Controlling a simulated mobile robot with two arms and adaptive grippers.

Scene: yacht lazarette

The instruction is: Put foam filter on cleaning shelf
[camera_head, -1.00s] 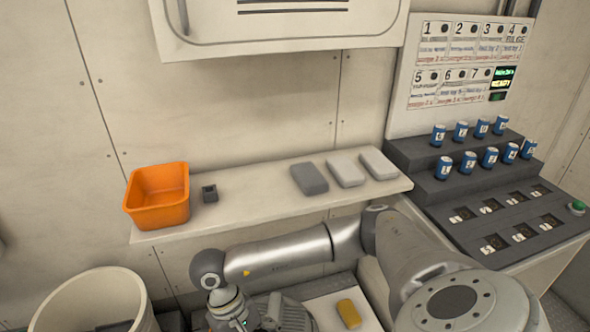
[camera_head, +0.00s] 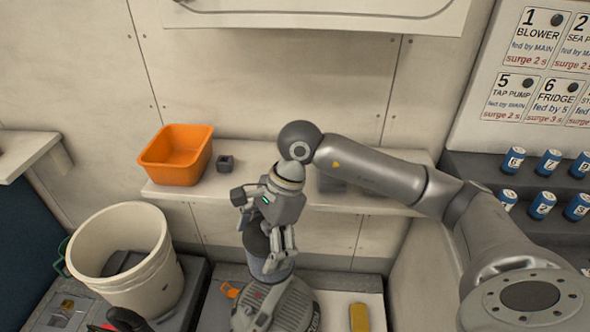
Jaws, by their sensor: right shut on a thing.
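My right gripper (camera_head: 268,222) hangs fingers-down in front of the cleaning shelf (camera_head: 207,196), a pale wall ledge. It is shut on a dark cylindrical piece (camera_head: 256,241), which looks like the foam filter; the fingers hide part of it. Below is a grey-blue cylinder (camera_head: 270,268) on a grey vacuum-like machine (camera_head: 285,309). Whether the held piece touches this cylinder I cannot tell. My left gripper is not identifiable in view.
On the shelf are an orange bin (camera_head: 177,156), a small dark block (camera_head: 226,164) and a grey block (camera_head: 331,184) partly behind my arm. A white bucket (camera_head: 118,225) stands at left, a yellow block (camera_head: 359,317) at lower right. Blue cans (camera_head: 542,204) stand at right.

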